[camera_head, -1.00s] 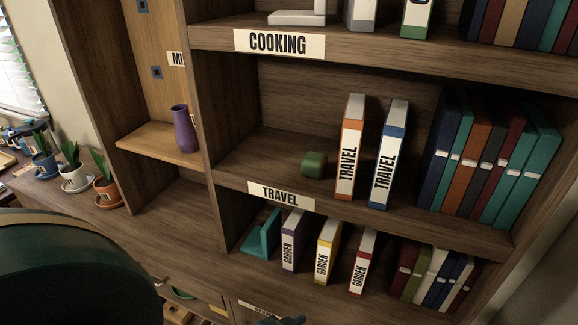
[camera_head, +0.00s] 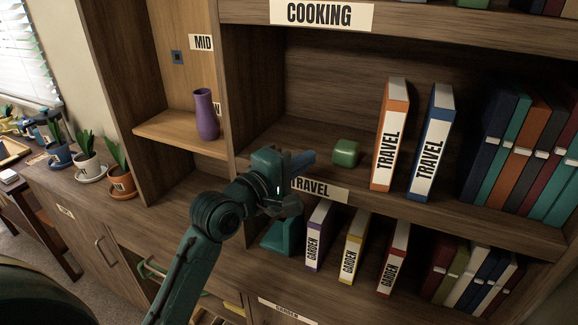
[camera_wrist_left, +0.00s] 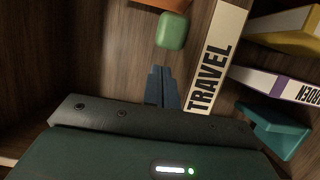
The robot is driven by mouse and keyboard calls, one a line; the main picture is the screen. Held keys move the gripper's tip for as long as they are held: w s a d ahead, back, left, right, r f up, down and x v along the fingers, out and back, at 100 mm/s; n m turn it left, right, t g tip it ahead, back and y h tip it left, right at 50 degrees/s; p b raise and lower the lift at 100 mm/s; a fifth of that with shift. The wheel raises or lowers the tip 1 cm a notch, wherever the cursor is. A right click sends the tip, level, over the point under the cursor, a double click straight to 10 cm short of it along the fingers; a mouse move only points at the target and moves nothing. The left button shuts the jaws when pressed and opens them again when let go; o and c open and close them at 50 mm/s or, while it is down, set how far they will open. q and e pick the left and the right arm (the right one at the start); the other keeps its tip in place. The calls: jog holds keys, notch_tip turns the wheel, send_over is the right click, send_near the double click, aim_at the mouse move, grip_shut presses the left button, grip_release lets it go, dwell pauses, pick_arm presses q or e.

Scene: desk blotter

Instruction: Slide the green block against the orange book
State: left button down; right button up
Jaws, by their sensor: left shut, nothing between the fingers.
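The green block (camera_head: 346,153) sits on the travel shelf, to the left of the orange book (camera_head: 390,135), with a gap between them. The block also shows in the left wrist view (camera_wrist_left: 172,31), just beyond my fingers. The orange book stands upright with a white "TRAVEL" spine; only a sliver of orange (camera_wrist_left: 165,4) shows at the top of the wrist view. My left gripper (camera_head: 303,160) is at the shelf's front edge, left of the block and apart from it. Its blue fingers are shut and empty, pointing toward the block. My right gripper is not in view.
A blue travel book (camera_head: 431,142) stands right of the orange one. The "TRAVEL" label (camera_head: 325,189) is on the shelf edge, partly hidden by my gripper. Garden books and a teal bookend (camera_head: 279,237) are below. A purple vase (camera_head: 206,115) stands left, beyond the divider.

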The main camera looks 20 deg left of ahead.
aim_at(327, 169)
pick_arm(q)
jog(key=x, duration=0.4)
jog(key=shift+w, duration=0.3)
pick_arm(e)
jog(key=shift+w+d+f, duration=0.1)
pick_arm(q)
jog(key=shift+d, duration=0.1)
jog(key=shift+d+r+p, duration=0.1)
jog(key=shift+d+p, duration=0.45)
jog(key=shift+p, duration=0.45)
jog(key=shift+s+d+p, duration=0.1)
jog(key=shift+d+p, duration=0.25)
jog(key=shift+d, duration=0.1)
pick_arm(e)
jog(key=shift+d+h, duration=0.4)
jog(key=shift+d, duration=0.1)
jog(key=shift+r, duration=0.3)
